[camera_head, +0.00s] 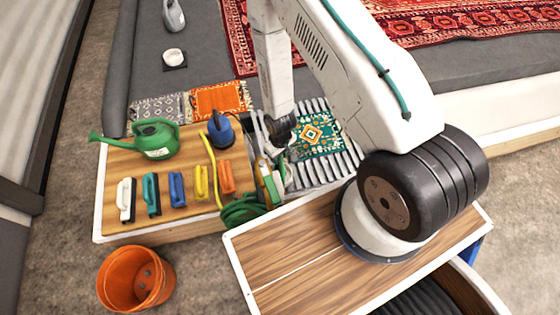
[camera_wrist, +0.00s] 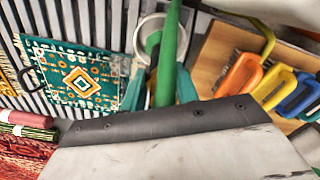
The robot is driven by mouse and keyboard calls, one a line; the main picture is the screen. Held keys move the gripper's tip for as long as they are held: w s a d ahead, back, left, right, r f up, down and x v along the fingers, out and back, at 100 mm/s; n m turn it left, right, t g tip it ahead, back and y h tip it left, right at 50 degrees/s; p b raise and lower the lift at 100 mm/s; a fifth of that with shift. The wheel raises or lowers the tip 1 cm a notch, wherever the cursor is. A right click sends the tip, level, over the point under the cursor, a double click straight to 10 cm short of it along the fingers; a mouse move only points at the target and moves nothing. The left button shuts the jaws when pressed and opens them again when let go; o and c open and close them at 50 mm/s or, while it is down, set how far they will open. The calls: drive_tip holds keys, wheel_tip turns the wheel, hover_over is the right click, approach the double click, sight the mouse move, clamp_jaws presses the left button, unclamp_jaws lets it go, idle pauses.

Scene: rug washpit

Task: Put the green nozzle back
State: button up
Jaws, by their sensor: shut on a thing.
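The green nozzle (camera_wrist: 168,50) shows in the wrist view as a long green piece running up from between the teal fingers of my gripper (camera_wrist: 160,88). My gripper is shut on it. Its upper part passes in front of a pale round ring (camera_wrist: 148,27); I cannot tell if they touch. In the head view my gripper (camera_head: 265,155) is at the right edge of the wooden board, and the nozzle there is too small and covered to make out clearly. A coiled green hose (camera_head: 240,209) lies just below, at the board's front right corner.
The wooden board (camera_head: 113,190) holds a green watering can (camera_head: 156,139), a blue pot (camera_head: 220,130) and several coloured-handled brushes. A slatted rack with a teal patterned rug piece (camera_head: 320,134) lies right of my gripper. An orange bucket (camera_head: 127,270) stands on the floor.

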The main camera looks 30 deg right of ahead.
sight(280, 161)
drive_tip(key=shift+f, duration=1.8)
drive_tip(key=o, duration=1.1)
drive_tip(key=shift+c, duration=0.2)
